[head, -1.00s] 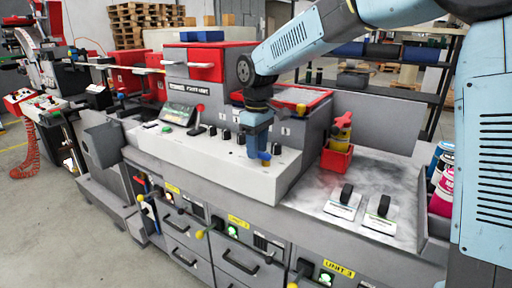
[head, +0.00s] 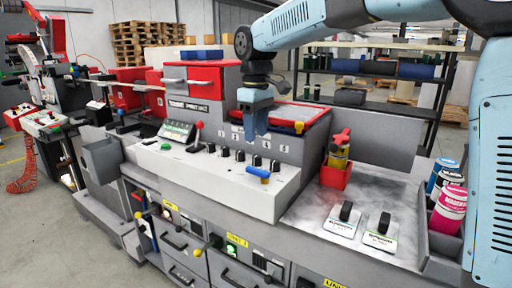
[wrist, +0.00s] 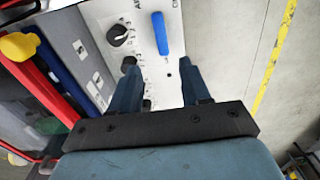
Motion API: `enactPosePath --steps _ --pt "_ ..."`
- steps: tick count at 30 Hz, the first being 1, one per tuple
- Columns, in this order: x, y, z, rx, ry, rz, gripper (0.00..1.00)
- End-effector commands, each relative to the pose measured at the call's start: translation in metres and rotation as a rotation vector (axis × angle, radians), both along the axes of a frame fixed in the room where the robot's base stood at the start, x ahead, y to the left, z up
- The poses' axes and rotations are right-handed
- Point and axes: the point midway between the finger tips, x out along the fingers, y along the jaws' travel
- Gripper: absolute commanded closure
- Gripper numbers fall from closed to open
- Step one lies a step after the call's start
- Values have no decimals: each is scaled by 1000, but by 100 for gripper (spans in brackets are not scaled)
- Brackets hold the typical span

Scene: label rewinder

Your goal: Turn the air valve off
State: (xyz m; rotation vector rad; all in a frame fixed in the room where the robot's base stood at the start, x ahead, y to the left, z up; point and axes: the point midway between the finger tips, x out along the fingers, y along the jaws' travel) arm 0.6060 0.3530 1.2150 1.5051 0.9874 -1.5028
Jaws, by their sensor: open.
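The air valve's blue lever handle (head: 258,172) is at the right end of the pale control panel, lying roughly along its front edge. In the wrist view the blue handle (wrist: 160,33) is in full sight, pointing up the picture beyond my fingertips. My gripper (head: 255,136) points down above the panel, over and slightly behind the handle, apart from it. In the wrist view my gripper (wrist: 158,68) has its two fingers spread with nothing between them. The handle lies ahead of the gap.
Black knobs (head: 239,155) stand in a row on the panel close to the handle. A red-knobbed lever (head: 198,128) is further left. A red bin (head: 335,175) holding bottles stands right of the panel, with two black switches (head: 346,211) in front.

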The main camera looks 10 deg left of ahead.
Motion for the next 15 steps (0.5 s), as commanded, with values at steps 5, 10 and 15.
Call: enactPosePath --steps 5,10,15 --pt "1 0 22 1 -2 0 53" --pt "0 0 31 1 0 0 53" --pt "0 0 32 1 0 0 53"
